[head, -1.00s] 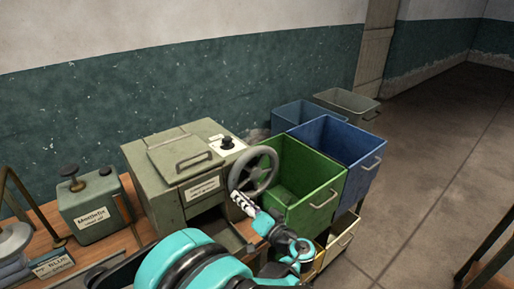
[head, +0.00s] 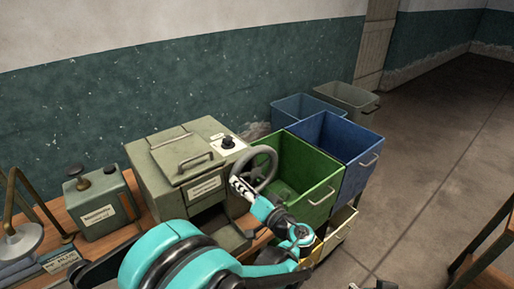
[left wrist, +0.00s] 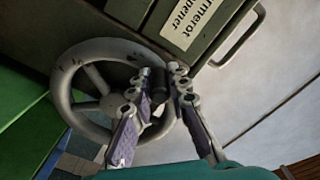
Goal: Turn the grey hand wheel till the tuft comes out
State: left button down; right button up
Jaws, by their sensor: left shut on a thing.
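The grey hand wheel (head: 267,153) sits on the right side of a grey-green machine (head: 160,180), and it also shows in the left wrist view (left wrist: 78,52). My left gripper (head: 237,184) is at the wheel's lower left rim in the head view. In the left wrist view the gripper (left wrist: 160,88) has its fingers on both sides of a dark handle (left wrist: 159,80) at the wheel's rim, shut on it. The machine has a dark opening (head: 208,219) low in its front. No tuft shows.
A green bin (head: 309,169) stands close behind and right of the wheel, with blue bins (head: 349,140) beyond. A green canister (head: 99,207) stands left of the machine on the wooden bench. Open floor lies to the right. A small dark part at the bottom edge is unclear.

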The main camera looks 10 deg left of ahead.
aim_at(238, 169)
pick_arm(q)
jog(key=r, duration=0.1)
jog(key=r+p, duration=0.1)
jog(key=w+r+p, duration=0.1)
jog(key=shift+d, duration=0.4)
jog(key=shift+w+d+r, duration=0.1)
jog(key=shift+w+r, duration=0.05)
jog(key=shift+r, duration=0.05)
jog(key=shift+f, duration=0.1)
